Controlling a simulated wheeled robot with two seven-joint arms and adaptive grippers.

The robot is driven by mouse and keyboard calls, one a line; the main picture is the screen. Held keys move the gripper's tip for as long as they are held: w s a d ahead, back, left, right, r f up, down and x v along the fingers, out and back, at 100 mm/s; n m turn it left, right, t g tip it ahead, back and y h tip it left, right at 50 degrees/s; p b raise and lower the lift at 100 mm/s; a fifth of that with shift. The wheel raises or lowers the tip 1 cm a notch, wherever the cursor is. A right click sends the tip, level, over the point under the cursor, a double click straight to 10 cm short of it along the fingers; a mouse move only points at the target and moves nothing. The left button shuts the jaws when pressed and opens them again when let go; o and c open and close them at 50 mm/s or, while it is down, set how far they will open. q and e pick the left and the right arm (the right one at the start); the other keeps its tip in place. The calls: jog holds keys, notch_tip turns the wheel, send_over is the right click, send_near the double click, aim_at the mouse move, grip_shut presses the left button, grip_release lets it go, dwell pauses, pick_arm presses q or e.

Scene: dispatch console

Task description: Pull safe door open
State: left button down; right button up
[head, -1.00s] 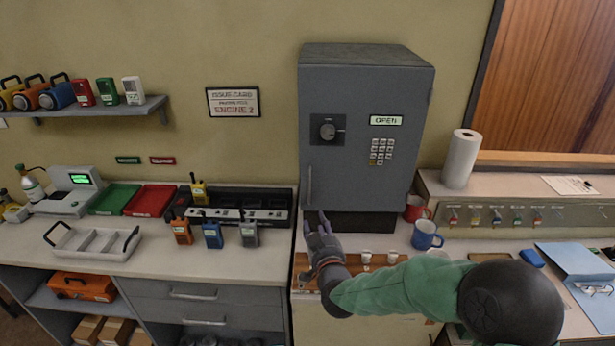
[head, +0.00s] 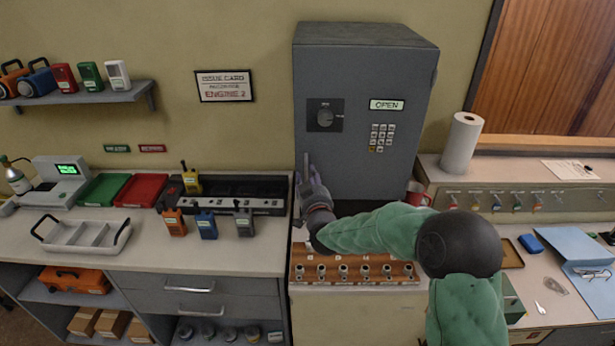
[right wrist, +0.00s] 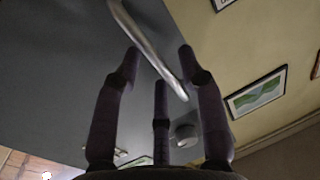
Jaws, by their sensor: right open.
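The grey safe (head: 362,125) stands upright at the back centre, with a dial (head: 324,116), a keypad and a green "OPEN" label. Its door looks closed. The vertical bar handle (head: 306,165) is on the door's lower left. My right gripper (head: 308,178) is at the handle's lower part in the head view. In the right wrist view the gripper (right wrist: 158,75) is open, its fingers spread around the metal handle (right wrist: 150,45); I cannot tell whether they touch it. The left gripper is not in view.
A wooden rack (head: 352,272) with several round holders lies on the cabinet in front of the safe, below my right arm. A red mug (head: 417,194) is right of the safe. Radios and a charger (head: 262,197) stand to the left.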

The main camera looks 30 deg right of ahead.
jog(key=shift+w+d, duration=0.2)
jog(key=shift+w, duration=0.45)
grip_shut()
